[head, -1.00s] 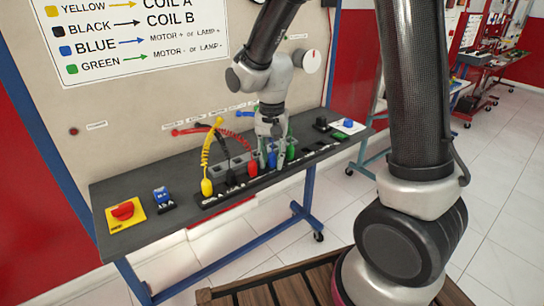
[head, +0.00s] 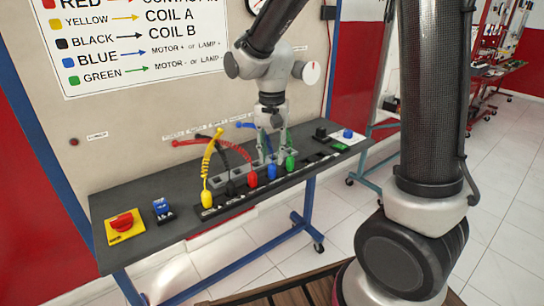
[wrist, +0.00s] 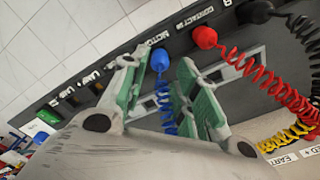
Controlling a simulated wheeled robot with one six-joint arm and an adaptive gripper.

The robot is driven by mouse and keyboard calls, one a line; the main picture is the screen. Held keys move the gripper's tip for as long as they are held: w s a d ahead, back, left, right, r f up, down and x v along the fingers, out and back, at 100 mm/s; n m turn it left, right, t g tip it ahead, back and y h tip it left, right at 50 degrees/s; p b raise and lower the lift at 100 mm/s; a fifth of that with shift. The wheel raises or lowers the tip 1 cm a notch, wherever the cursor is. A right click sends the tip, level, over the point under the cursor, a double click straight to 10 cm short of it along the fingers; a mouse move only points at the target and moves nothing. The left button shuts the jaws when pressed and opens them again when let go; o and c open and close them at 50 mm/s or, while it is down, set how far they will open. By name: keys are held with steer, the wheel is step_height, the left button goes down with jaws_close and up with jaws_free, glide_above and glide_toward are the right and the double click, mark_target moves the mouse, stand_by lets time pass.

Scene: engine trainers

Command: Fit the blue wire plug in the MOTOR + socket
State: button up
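The blue wire plug (head: 271,172) stands upright in the front socket strip, between the red and green plugs. In the wrist view the blue plug (wrist: 160,61) sits beside a label reading MOTOR; its sign is not legible. Its coiled blue cord (wrist: 165,108) runs back between my fingers. My gripper (head: 271,154) is just above and behind the blue plug. In the wrist view my gripper (wrist: 162,68) is open, with one finger on each side of the plug and a gap on both sides. The socket under the plug is hidden.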

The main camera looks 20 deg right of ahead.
steer(key=shift+r, duration=1.1)
steer(key=o, duration=0.6)
steer(key=shift+c, duration=0.2)
step_height(320, 180, up, 12)
